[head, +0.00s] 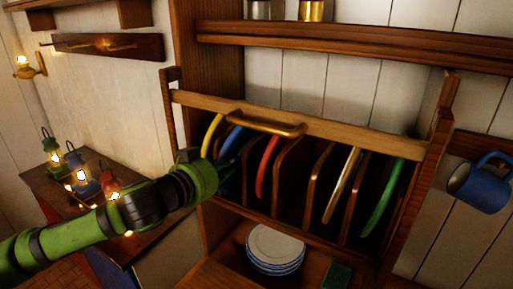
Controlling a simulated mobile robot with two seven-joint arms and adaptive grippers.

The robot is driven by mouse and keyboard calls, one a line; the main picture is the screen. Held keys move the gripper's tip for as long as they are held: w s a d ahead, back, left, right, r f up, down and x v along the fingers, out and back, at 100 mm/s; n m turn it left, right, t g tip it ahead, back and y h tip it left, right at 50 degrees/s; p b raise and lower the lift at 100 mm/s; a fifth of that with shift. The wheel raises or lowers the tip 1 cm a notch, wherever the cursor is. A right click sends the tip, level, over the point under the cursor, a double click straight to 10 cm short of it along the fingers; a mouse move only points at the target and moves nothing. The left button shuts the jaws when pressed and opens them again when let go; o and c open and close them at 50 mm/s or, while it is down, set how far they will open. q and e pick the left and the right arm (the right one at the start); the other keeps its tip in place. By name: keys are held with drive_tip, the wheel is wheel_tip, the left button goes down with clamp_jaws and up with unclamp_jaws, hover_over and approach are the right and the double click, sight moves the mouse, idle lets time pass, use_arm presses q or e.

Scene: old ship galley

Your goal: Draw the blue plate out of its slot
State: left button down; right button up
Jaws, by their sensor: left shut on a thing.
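The blue plate (231,144) stands on edge in a slot of the wooden plate rack (330,133), between the yellow plate and the red plate. My left gripper (223,171) reaches in from the left and is shut on the blue plate at its lower front edge. The gripper and wrist hide part of that plate and the lower part of the yellow plate (212,131). My right gripper is not in view.
A red plate (266,168), a cream plate (342,185) and a green plate (383,203) stand in other slots. A brass handle (266,124) sits on the rack's upper rail. Stacked plates (275,246) lie below, a blue mug (480,185) hangs right, and lanterns (78,176) stand left.

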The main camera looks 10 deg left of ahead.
use_arm(q)
drive_tip(key=shift+r, duration=0.15)
drive_tip(key=shift+r, duration=0.15)
drive_tip(key=shift+r+p, duration=0.2)
drive_tip(key=shift+p, duration=0.15)
drive_tip(key=shift+r+p, duration=0.35)
drive_tip(key=shift+r+p, duration=0.5)
